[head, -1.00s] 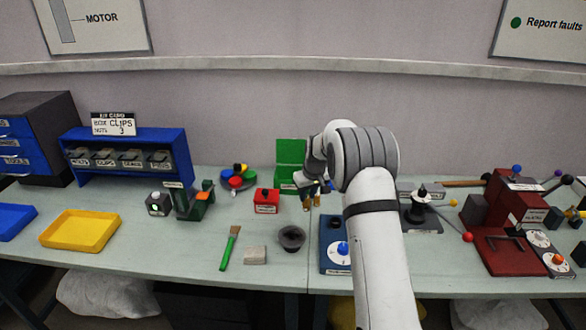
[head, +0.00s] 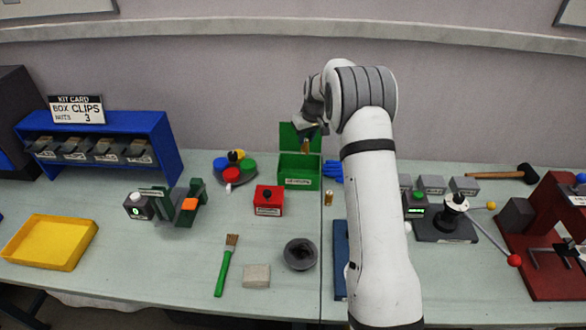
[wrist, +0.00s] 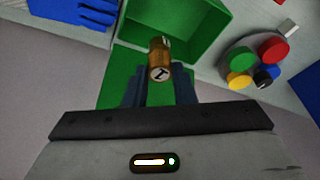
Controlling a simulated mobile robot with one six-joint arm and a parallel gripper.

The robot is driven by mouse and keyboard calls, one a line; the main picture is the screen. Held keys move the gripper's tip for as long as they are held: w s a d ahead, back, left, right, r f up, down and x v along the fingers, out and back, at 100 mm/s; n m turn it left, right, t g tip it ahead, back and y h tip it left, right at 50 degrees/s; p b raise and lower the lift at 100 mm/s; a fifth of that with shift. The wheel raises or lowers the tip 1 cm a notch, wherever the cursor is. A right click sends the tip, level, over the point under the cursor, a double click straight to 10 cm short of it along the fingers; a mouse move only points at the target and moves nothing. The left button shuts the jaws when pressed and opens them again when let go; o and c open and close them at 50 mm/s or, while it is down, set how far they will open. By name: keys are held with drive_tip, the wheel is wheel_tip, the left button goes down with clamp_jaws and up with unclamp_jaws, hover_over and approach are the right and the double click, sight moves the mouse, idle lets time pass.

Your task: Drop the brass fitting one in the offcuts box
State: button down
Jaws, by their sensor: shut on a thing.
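My gripper (head: 310,137) is shut on a brass fitting (head: 306,147). In the wrist view the fitting (wrist: 158,62) shows a dark mark on its end, between my gripper's dark fingers (wrist: 158,88). The green box (head: 298,171), with its lid standing open at the back, is below the held fitting; its front label is too small to read. In the wrist view the box (wrist: 190,25) lies beyond the fitting, which overlaps its lid side. A second brass fitting (head: 328,199) stands on the bench right of and in front of the box.
A red box (head: 268,201) is in front of the green box. Coloured discs (head: 236,168) lie to its left, blue gloves (head: 333,171) to its right. A dark bowl (head: 300,254), a brush (head: 227,264) and a pale block (head: 257,276) lie nearer. The yellow tray (head: 50,242) is at left.

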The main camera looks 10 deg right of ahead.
sight(306, 149)
drive_tip(key=shift+d+f, duration=0.1)
drive_tip(key=shift+f, duration=0.15)
drive_tip(key=shift+a+f+b, duration=0.15)
drive_tip(key=shift+f+b, duration=0.45)
drive_tip(key=shift+f, duration=0.75)
drive_tip(key=shift+a+f+b, duration=0.15)
drive_tip(key=shift+f+b, duration=0.4)
drive_tip(key=shift+f, duration=0.75)
drive_tip(key=shift+s, duration=0.1)
drive_tip(key=c, duration=1.1)
unclamp_jaws()
drive_tip(key=shift+r, duration=0.1)
drive_tip(key=b+v, duration=0.2)
drive_tip(key=v, duration=0.5)
drive_tip(key=shift+s+d+r, duration=0.1)
drive_tip(key=shift+s+r, duration=0.05)
drive_tip(key=shift+r, duration=0.15)
